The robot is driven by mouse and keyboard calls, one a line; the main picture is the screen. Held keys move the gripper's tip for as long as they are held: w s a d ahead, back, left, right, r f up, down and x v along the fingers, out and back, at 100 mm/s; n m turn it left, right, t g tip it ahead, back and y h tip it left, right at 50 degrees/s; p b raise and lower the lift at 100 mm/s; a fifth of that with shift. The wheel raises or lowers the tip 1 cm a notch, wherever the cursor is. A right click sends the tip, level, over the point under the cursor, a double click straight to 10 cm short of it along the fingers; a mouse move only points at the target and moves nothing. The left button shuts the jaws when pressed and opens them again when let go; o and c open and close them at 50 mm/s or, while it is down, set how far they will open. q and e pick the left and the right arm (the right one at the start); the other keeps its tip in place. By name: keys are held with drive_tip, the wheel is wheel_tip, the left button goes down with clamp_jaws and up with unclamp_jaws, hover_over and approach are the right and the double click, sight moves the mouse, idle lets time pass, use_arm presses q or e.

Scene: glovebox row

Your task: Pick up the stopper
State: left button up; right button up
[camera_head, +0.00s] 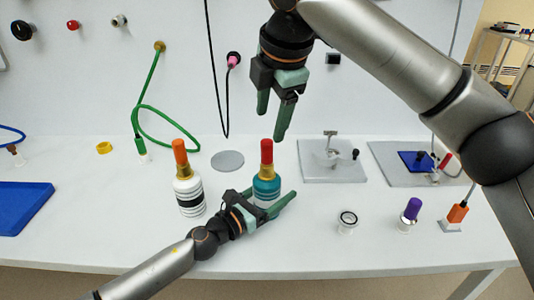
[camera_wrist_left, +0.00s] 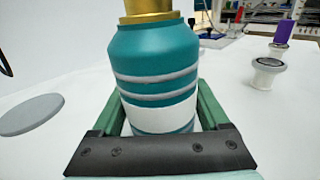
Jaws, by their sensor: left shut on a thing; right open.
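A teal bottle (camera_head: 266,188) with grey and white bands stands upright on the bench. It has a gold neck (camera_head: 267,172) and a red stopper (camera_head: 267,151) seated in its top. My left gripper (camera_head: 268,205) is shut around the bottle's lower body, with a finger on each side. The left wrist view shows the teal body (camera_wrist_left: 155,65) between the green fingers, with the stopper out of frame. My right gripper (camera_head: 270,126) is open and empty, pointing down just above the red stopper and apart from it.
A white bottle (camera_head: 188,195) with an orange top stands to the left. A grey disc (camera_head: 228,160) lies behind. To the right are a small jar (camera_head: 347,221), a purple-topped piece (camera_head: 411,211), an orange piece (camera_head: 458,212) and grey plates (camera_head: 333,172). A green hose (camera_head: 165,110) hangs at left.

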sight(266, 145)
drive_tip(key=w+f+n, duration=0.1)
drive_tip(key=f+n, duration=0.2)
drive_tip(key=w+f+n+h, duration=0.1)
drive_tip(key=f+n, duration=0.3)
drive_tip(key=w+f+n+h, duration=0.1)
drive_tip(key=w+f+n, duration=0.1)
drive_tip(key=f+n, duration=0.1)
drive_tip(key=shift+a+f+n+t, duration=0.2)
drive_tip(key=shift+a+n+t, duration=0.1)
drive_tip(key=shift+a, duration=0.05)
clamp_jaws()
idle(0.8)
